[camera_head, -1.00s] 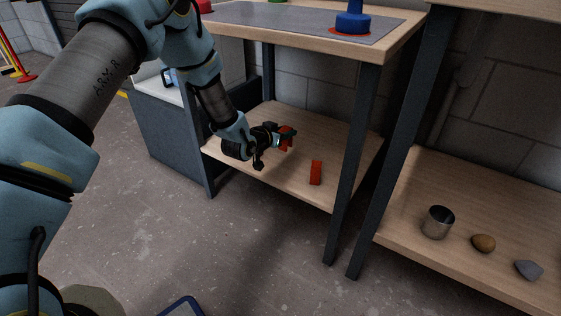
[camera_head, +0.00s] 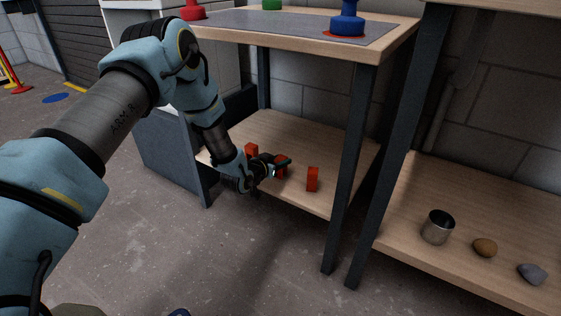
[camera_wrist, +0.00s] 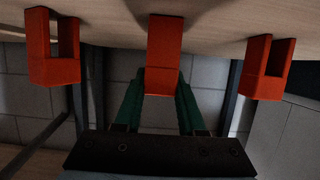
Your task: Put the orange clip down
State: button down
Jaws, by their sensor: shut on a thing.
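Three orange clips are at the lower shelf. My gripper (camera_head: 277,166) is shut on the middle orange clip (camera_head: 282,170), low over the shelf's front part. In the wrist view the green fingers flank this clip (camera_wrist: 163,50), whose end is at or very near the shelf surface; I cannot tell whether it touches. Another clip (camera_head: 252,150) stands to its left and another (camera_head: 312,180) to its right, both apart from it. In the wrist view the two other clips, U-shaped, show at left (camera_wrist: 52,70) and right (camera_wrist: 264,80). My fingers partly hide the held clip in the head view.
The lower shelf (camera_head: 300,135) has free room behind the clips. Dark table legs (camera_head: 350,165) stand to the right. The tabletop above carries a blue knobbed object (camera_head: 347,22) and a red one (camera_head: 192,10). A metal cup (camera_head: 437,228) and two stones sit on the right shelf.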

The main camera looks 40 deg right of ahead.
jog(key=c, duration=0.5)
grip_release()
jog(key=shift+r, duration=0.1)
jog(key=shift+a+r, duration=0.1)
jog(key=shift+a, duration=0.15)
jog(key=p+v, duration=0.3)
jog(key=v, duration=0.8)
jog(key=shift+a, duration=0.2)
jog(key=shift+r, duration=0.15)
